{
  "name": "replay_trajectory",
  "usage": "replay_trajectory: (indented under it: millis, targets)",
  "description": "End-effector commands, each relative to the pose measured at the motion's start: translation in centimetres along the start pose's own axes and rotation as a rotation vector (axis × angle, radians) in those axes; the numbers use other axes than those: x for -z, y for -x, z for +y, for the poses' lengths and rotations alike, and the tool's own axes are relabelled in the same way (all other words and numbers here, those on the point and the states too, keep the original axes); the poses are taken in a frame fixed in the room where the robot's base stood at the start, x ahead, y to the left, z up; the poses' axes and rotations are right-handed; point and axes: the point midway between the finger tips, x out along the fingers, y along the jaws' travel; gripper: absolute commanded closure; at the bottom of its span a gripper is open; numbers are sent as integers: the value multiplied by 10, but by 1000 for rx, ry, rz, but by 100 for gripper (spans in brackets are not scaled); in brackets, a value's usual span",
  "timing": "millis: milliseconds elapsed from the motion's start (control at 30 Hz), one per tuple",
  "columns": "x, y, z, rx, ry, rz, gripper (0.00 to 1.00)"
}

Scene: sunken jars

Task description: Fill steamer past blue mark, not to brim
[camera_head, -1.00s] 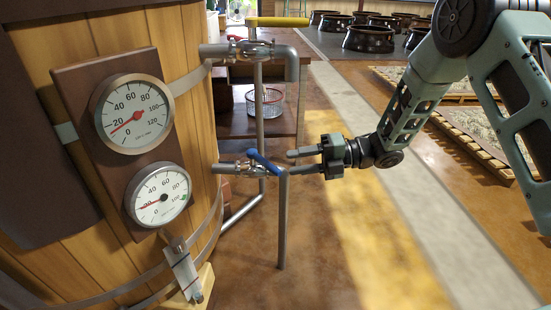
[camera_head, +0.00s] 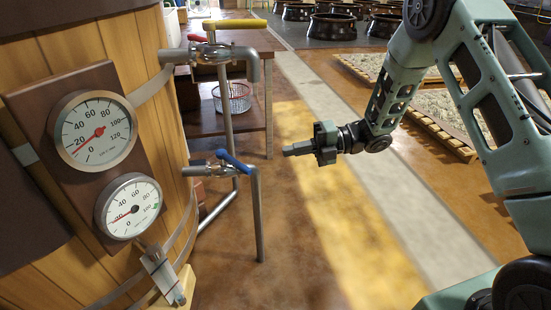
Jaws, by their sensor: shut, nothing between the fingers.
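A large wooden-staved vessel (camera_head: 75,268), likely the steamer, fills the left side; its inside and water level are hidden. It carries an upper dial (camera_head: 97,130), with its red needle just under 20, and a lower dial (camera_head: 130,207), with its needle near 20. A pale narrow fitting (camera_head: 163,276) hangs below them; I cannot make out a blue mark. Two pipes leave the vessel: the upper tap has a yellow handle (camera_head: 235,24), the lower one a blue handle (camera_head: 234,160). My gripper (camera_head: 287,151) is shut and empty, right of the blue handle and apart from it.
A wooden table (camera_head: 235,122) with a wire basket (camera_head: 232,98) stands behind the pipes. Several dark jars (camera_head: 332,28) are sunk in the floor at the back. A slatted pallet (camera_head: 425,125) lies behind my arm. The floor before my gripper is clear.

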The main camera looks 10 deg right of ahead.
Motion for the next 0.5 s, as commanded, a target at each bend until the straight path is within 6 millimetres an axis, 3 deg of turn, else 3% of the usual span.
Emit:
replay_trajectory:
  millis: [200, 367, 500]
  targets:
    - [-5, -81, 36, -38, -201, -198, 100]
    - [1, -124, 50, -50, -390, -354, 100]
    - [20, -154, 49, -88, -518, -457, 100]
